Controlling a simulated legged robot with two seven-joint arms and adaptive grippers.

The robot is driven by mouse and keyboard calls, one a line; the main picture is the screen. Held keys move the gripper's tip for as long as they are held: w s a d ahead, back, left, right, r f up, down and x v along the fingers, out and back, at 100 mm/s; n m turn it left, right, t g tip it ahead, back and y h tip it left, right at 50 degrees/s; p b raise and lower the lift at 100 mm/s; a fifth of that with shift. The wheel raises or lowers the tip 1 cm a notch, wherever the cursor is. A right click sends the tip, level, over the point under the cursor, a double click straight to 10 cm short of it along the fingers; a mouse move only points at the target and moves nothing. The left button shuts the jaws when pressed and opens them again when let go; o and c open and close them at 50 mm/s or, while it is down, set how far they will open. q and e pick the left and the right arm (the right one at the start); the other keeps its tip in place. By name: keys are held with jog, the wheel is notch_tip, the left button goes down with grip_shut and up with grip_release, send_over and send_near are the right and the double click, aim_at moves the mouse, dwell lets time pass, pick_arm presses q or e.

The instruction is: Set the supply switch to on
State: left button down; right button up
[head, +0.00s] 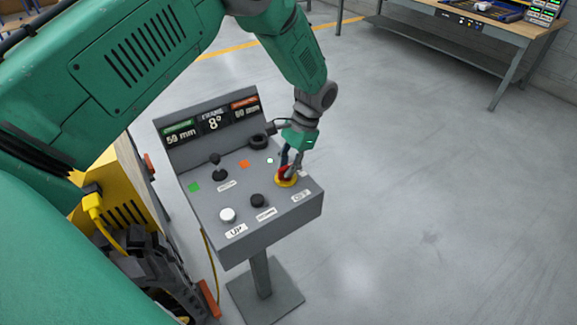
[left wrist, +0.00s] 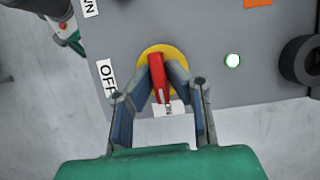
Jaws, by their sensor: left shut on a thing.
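The supply switch is a red handle on a round yellow base (head: 286,182), on the right part of a grey control console. In the left wrist view the red handle (left wrist: 157,72) lies lengthwise, its lower end toward a small white label (left wrist: 171,108). That label is partly covered and I cannot read it. An OFF label (left wrist: 106,78) is left of the yellow base. My left gripper (head: 289,165) is down at the switch, shut on the red handle, one finger on each side. My right gripper is not in view.
The console (head: 247,232) stands on a post with a flat foot. It carries a joystick (head: 216,168), a white UP button (head: 227,215), a black button (head: 257,200), a black knob (head: 258,142) and a lit lamp (head: 269,160). A workbench (head: 480,25) is far off. Floor at right is clear.

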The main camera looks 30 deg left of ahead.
pick_arm(q)
jog(key=shift+s+f, duration=0.15)
jog(key=shift+s, duration=0.15)
jog(key=c, duration=1.6)
grip_release()
jog(key=shift+a, duration=0.1)
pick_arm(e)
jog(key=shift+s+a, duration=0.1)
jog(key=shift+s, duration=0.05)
pick_arm(q)
jog(key=shift+w+r, duration=0.2)
jog(key=shift+r, duration=0.05)
jog(key=v, duration=1.1)
jog(key=shift+r, duration=0.25)
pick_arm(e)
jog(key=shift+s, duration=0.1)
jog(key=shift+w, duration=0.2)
